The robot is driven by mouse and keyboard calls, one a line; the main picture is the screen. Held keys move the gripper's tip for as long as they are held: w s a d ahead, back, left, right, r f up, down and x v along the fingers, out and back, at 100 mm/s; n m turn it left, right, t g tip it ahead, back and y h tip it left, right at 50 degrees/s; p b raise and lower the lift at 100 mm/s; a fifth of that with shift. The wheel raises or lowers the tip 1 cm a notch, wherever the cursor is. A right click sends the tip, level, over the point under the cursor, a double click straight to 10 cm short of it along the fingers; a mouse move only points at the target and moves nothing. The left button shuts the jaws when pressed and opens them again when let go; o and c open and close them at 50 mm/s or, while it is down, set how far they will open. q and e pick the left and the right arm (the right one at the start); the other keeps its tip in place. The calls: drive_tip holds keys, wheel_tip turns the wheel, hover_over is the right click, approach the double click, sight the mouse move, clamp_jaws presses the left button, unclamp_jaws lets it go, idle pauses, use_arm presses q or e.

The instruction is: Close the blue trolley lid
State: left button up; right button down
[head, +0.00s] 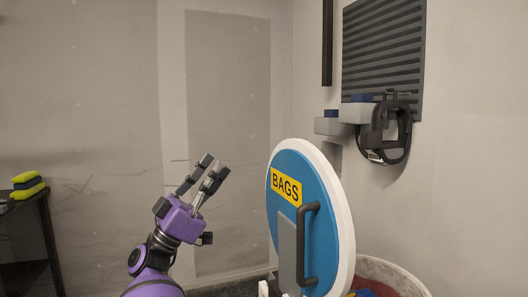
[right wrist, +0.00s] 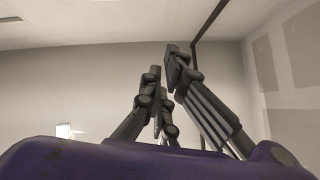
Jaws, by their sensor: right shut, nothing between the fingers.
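The blue lid (head: 262,215) is round with a white rim, a yellow BAGS label (head: 286,187) and a dark bar handle (head: 303,245). It stands open, nearly upright, in the head view. Behind it at the lower right is the pale rim of a round container (head: 392,270), with something red and blue inside. My right gripper (head: 214,167) is to the left of the lid, apart from it, pointing up. It is shut and empty. Its dark fingers (right wrist: 163,70) fill the middle of the right wrist view, with only walls and ceiling beyond. My left gripper is not in view.
A slatted dark panel (head: 384,55) hangs on the right wall, with grey blocks (head: 356,113) and a black looped item (head: 397,140) below. A dark table (head: 35,200) with yellow-green items (head: 26,188) stands at far left. The space between table and gripper looks clear.

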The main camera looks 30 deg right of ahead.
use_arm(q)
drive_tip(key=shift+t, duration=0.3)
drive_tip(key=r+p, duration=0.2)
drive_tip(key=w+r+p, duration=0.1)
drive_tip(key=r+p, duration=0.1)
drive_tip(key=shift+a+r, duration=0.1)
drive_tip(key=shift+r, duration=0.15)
use_arm(e)
drive_tip(key=s+d+r+g, duration=0.2)
drive_tip(key=d+r, duration=0.1)
drive_tip(key=d, duration=0.2)
drive_tip(key=s+d+r+m+g+y, duration=0.1)
drive_tip(key=s+d+r+g, duration=0.1)
drive_tip(key=d, duration=0.3)
drive_tip(key=shift+s+d+r+g, duration=0.4)
drive_tip(key=shift+s+r, duration=0.15)
drive_tip(key=shift+r, duration=0.1)
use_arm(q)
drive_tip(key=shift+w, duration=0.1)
